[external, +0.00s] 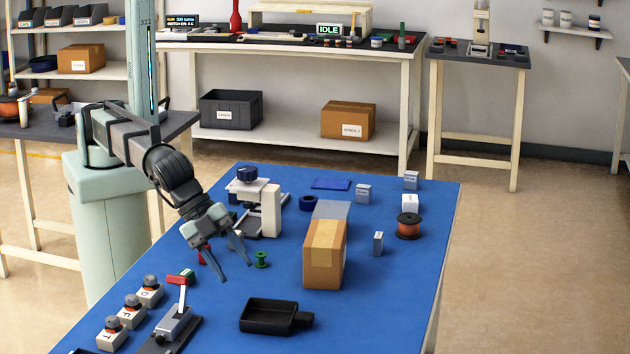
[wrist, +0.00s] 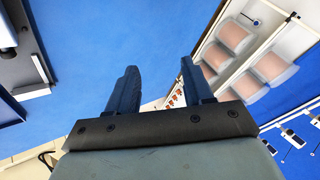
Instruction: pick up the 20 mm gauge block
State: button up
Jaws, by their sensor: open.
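Small grey labelled blocks stand on the blue table (external: 285,325) in the external view: one at the back right (external: 410,180), one behind the carton (external: 363,193), and one right of the carton (external: 378,242). The labels are too small to read, so I cannot tell which is the 20 mm gauge block. A whiter block (external: 410,203) stands near the orange spool. My gripper (external: 237,270) is open and empty, above the left part of the table, well left of these blocks. Its open fingers also show in the wrist view (wrist: 160,66), with no gauge block recognisable there.
A tall brown carton (external: 323,255) stands between my gripper and the blocks. A white device (external: 262,210), a green spool (external: 262,260), an orange spool (external: 408,226), a black tray (external: 268,317) and a red-handled lever (external: 178,310) are also on the table. The right front is clear.

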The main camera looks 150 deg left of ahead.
jog(key=s+a+f+m+g, duration=0.1)
jog(key=s+a+g, duration=0.15)
jog(key=a, duration=1.25)
jog(key=m+g+h, duration=0.4)
send_over(379, 235)
jog(key=s, duration=0.1)
notch_tip(379, 235, down, 9)
jog(key=shift+d+f, duration=0.1)
jog(key=shift+w+f, duration=0.25)
jog(key=shift+f, duration=1.1)
jog(key=shift+w+f, duration=0.25)
jog(key=shift+f, duration=1.05)
grip_shut()
